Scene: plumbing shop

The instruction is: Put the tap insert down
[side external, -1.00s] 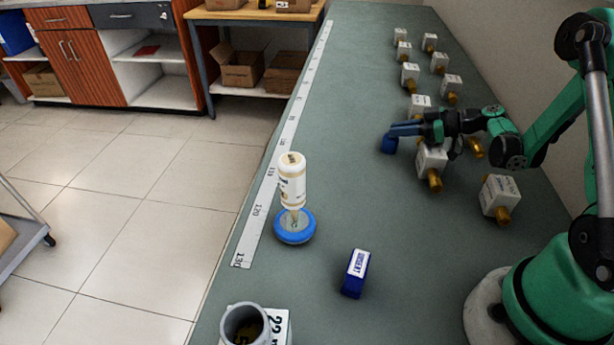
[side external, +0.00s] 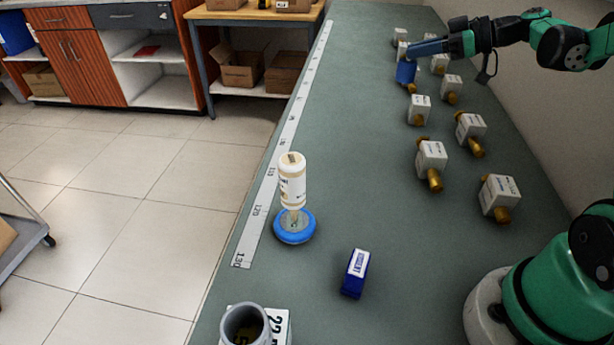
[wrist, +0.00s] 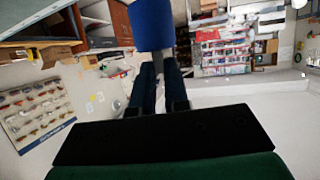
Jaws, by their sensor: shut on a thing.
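My gripper (side external: 414,50) is at the far end of the bench in the side external view, with its long blue fingers pointing left. It is shut on a blue piece (side external: 405,73), which hangs from the fingertips in front of one of the white blocks with brass ends. Whether it touches that block or the bench is unclear. In the wrist view the blue piece (wrist: 151,25) sits beyond the nearly closed fingers (wrist: 160,65). No brass shows on the held piece, and I cannot tell whether it is the tap insert.
Several white blocks with brass ends, such as one block (side external: 431,156), stand in two rows. A ruler strip (side external: 262,190) runs along the left edge. A bottle (side external: 292,180) stands on a blue round base (side external: 295,228). Nearby are a blue labelled box (side external: 355,273) and grey cup (side external: 245,325).

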